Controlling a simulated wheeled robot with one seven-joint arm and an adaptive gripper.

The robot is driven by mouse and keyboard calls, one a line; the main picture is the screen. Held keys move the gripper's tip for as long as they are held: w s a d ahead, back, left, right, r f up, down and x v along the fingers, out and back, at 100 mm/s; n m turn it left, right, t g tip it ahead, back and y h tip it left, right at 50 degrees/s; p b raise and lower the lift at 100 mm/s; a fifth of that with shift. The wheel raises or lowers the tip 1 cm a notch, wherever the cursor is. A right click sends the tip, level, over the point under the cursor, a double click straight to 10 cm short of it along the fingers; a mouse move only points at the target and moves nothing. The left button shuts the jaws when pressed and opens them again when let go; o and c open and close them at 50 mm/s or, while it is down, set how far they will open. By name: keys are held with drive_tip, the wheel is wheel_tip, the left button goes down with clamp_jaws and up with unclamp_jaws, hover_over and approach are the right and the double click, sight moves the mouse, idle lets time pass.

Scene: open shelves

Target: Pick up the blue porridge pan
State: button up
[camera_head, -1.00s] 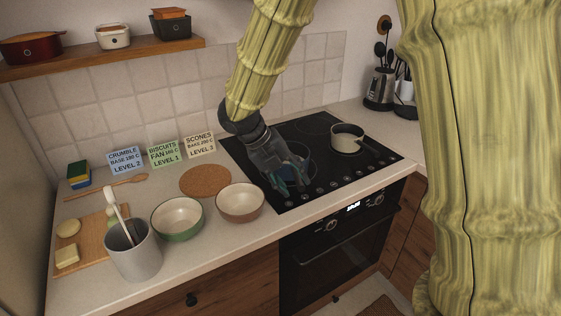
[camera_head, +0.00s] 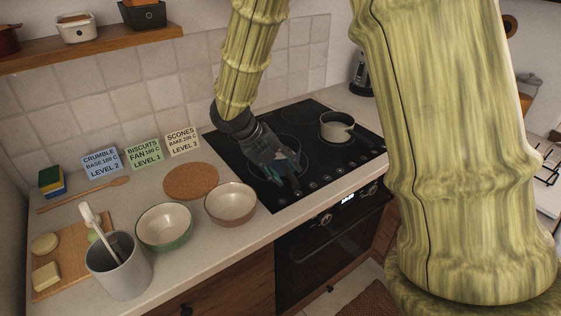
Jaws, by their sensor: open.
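A cream saucepan (camera_head: 337,127) stands apart on the hob, to the right and farther back.
Left of the hob are a pink-brown bowl (camera_head: 231,203), a green bowl (camera_head: 164,227), a cork mat (camera_head: 190,181) and a grey utensil pot (camera_head: 118,265). Recipe cards (camera_head: 144,153) lean near the tiled wall. A shelf (camera_head: 95,52) holds small pots above.

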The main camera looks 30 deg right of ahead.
sight(290, 175)
drive_tip(key=shift+p+x, duration=0.4)
drive_tip(key=shift+x, duration=2.05)
clamp_jaws()
